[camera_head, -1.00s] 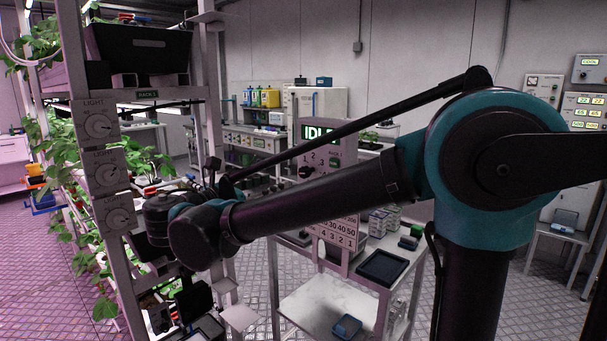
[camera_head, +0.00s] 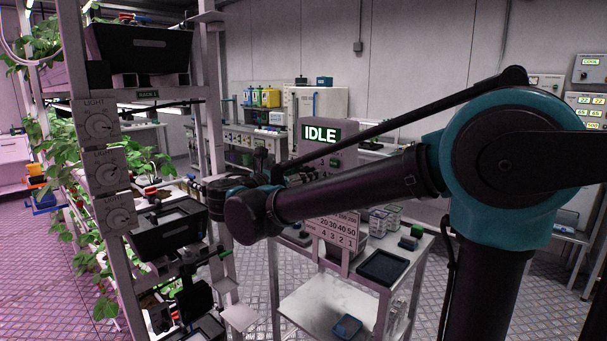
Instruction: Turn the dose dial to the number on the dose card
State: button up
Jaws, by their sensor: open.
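The dosing panel (camera_head: 345,157) stands on a white cart in the middle, with a lit display (camera_head: 321,133) reading IDLE. Its dial is hidden behind my arm. Below my arm, a white card (camera_head: 338,230) shows a row reading 20, 30, 40, 50 above a row reading 4, 3, 2, 1; its upper part is covered. Whether this is the dose card, I cannot tell. My gripper (camera_head: 263,165) is at the far end of my arm, left of the panel in the picture, largely hidden behind the wrist. It is open, and I see nothing held.
The plant rack (camera_head: 210,120) on the left carries several LIGHT knobs (camera_head: 101,124) and black bins (camera_head: 140,45). The cart (camera_head: 330,300) holds a dark tray (camera_head: 382,267) and small boxes (camera_head: 384,218).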

jog(key=shift+c, duration=0.3)
grip_shut()
